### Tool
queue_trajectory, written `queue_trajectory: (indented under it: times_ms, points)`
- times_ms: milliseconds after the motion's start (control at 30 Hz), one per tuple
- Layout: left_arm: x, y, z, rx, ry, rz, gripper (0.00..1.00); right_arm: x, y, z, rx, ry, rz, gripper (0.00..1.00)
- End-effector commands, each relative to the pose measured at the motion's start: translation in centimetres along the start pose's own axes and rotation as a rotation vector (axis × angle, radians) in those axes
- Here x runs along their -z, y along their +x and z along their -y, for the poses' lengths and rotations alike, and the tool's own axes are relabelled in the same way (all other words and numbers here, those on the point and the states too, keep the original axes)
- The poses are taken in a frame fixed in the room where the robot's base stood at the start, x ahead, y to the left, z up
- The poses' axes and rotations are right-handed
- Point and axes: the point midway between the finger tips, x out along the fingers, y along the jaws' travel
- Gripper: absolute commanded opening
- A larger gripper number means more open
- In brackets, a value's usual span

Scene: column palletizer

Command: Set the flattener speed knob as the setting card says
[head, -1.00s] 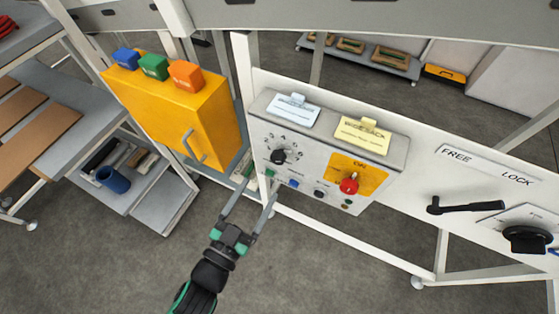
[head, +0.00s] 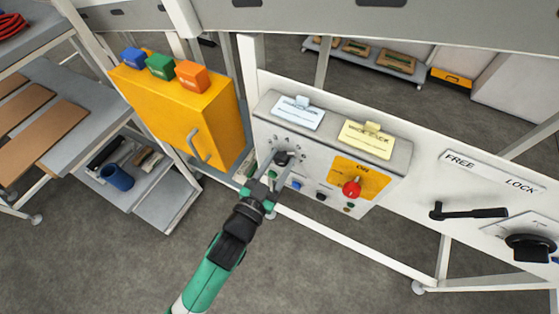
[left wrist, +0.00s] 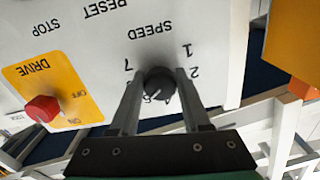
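The black speed knob (head: 282,158) sits on the grey control panel (head: 330,187). In the left wrist view the knob (left wrist: 160,82) has a pale mark pointing down-left; the 7, 1 and 2 are readable upside down, while other numbers are partly hidden. My left gripper (head: 279,154) has its fingers on either side of the knob; the left wrist view (left wrist: 158,74) shows them open, with little gap. A white-blue card (head: 297,113) and a yellow card (head: 367,138) stand on top of the panel. The yellow one seems to read WIDE SACK; small print is unreadable. My right gripper is out of view.
A red drive knob (head: 352,188) on a yellow plate and several small buttons are nearby on the panel. A yellow cabinet (head: 185,115) with coloured blocks stands left. A black lever (head: 470,213) and a black dial (head: 530,247) are at right.

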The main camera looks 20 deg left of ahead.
Motion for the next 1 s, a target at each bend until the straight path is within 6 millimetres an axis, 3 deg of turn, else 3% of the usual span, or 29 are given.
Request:
queue_trajectory:
  times_ms: [33, 233, 433, 700, 1000]
  points:
    - [0.0, 0.0, 0.0, 0.0, 0.0, 0.0, 0.37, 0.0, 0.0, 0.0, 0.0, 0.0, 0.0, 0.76]
    - [0.0, 0.0, 0.0, 0.0, 0.0, 0.0, 0.01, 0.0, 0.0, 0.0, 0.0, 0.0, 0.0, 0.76]
    - [0.3, 0.0, 0.1, 0.0, 0.053, 0.0, 0.0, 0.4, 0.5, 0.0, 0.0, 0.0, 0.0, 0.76]
    - [0.3, 0.0, 0.2, 0.0, 0.405, 0.002, 0.0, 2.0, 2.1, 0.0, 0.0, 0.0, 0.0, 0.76]
    - [0.1, 0.0, 0.2, 0.0, 0.438, -0.001, 0.0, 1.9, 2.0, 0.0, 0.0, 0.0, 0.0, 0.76]
